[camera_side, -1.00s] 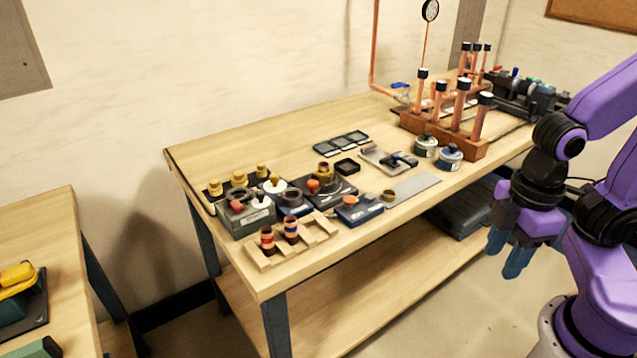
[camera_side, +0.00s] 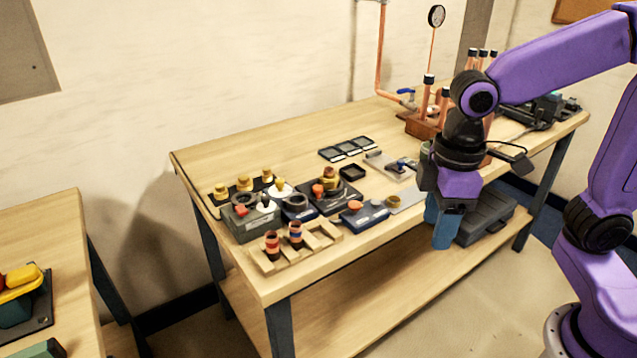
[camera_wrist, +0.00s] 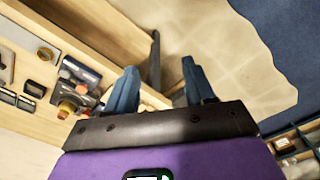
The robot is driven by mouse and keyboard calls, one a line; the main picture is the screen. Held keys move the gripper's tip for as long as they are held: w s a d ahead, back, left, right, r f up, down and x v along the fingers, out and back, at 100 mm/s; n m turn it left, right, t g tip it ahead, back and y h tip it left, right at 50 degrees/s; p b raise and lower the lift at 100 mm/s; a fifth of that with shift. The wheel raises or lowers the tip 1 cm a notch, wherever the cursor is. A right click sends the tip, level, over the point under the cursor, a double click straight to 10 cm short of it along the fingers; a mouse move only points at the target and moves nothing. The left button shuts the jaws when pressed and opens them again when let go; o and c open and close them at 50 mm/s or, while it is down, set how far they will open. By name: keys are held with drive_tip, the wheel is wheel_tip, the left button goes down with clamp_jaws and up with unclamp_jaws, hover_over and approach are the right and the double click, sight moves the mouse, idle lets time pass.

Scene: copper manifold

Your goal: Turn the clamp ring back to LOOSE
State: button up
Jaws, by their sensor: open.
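A dark base plate (camera_side: 340,200) on the bench carries a stacked brass fitting (camera_side: 329,181) with an orange-red knob beside it. I cannot tell which of these is the clamp ring, and no LOOSE mark is readable. A brass round part (camera_wrist: 68,108) also shows at the left in the wrist view. My gripper (camera_side: 440,236) is open and empty, fingers pointing down, off the bench's front edge and to the right of these fixtures. Its two blue fingers (camera_wrist: 159,84) stand apart in the wrist view.
A wooden rack (camera_side: 295,250) with two banded cylinders stands at the front left. A blue block (camera_side: 364,217) with an orange knob lies near the front edge. Copper pipes in a wooden block stand behind my arm. A dark case (camera_side: 485,222) lies on the lower shelf.

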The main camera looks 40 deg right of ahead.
drive_tip(key=w+a+r+m, duration=0.1)
drive_tip(key=w+a, duration=0.1)
drive_tip(key=w, duration=0.3)
drive_tip(key=w+a+r+m, duration=0.1)
drive_tip(key=w+a+r, duration=0.1)
drive_tip(key=w, duration=0.3)
drive_tip(key=r+m, duration=0.2)
drive_tip(key=m, duration=0.3)
hover_over(318, 187)
wheel_tip(318, 187, down, 18)
drive_tip(key=shift+r, duration=0.15)
clamp_jaws()
